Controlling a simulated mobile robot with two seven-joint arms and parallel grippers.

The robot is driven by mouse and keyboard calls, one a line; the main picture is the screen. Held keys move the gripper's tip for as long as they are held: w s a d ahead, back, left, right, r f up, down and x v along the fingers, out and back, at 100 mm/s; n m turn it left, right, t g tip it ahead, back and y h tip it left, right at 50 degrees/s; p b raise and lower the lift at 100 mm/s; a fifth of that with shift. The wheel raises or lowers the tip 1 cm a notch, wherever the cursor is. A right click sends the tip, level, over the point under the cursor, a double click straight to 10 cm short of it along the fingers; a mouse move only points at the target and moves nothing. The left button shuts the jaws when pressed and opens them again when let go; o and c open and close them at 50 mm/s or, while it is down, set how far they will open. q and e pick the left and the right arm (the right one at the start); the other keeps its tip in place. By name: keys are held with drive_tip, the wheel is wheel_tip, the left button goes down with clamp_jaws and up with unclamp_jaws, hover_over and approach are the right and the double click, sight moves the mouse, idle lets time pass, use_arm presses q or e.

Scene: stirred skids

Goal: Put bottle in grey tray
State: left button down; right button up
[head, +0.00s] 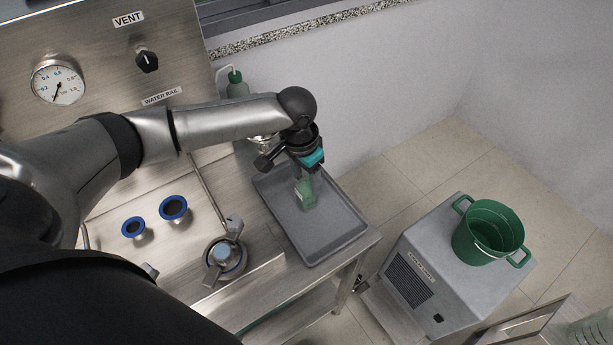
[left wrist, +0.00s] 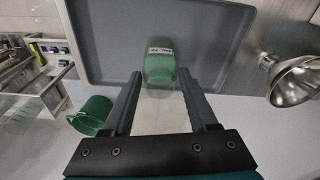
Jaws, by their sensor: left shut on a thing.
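My left gripper (head: 304,176) is shut on a green translucent bottle (head: 305,196) with a pale label and points down over the grey tray (head: 335,246). In the left wrist view the bottle (left wrist: 160,66) shows between the fingertips of my left gripper (left wrist: 160,82), with the tray (left wrist: 112,50) behind it. The bottle appears inside the tray's outline. I cannot tell whether its base touches the tray floor. My right gripper is not in view.
A green bottle with a spout (head: 237,88) stands behind my left arm. Two blue-rimmed cups (head: 173,208) and a metal fitting (head: 225,255) are left of the tray. A green bucket (head: 488,232) sits on a grey cabinet (head: 425,270) to the right. A shiny metal bowl-shaped part (left wrist: 297,80) is beside the tray.

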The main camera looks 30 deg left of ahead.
use_arm(q)
drive_tip(key=shift+f, duration=0.1)
drive_tip(key=shift+c, duration=0.9)
unclamp_jaws()
wheel_tip(320, 180, up, 12)
drive_tip(key=s+p, duration=0.1)
drive_tip(key=shift+s+a+p, duration=0.15)
drive_tip(key=shift+a+p, duration=0.05)
drive_tip(key=shift+p, duration=0.15)
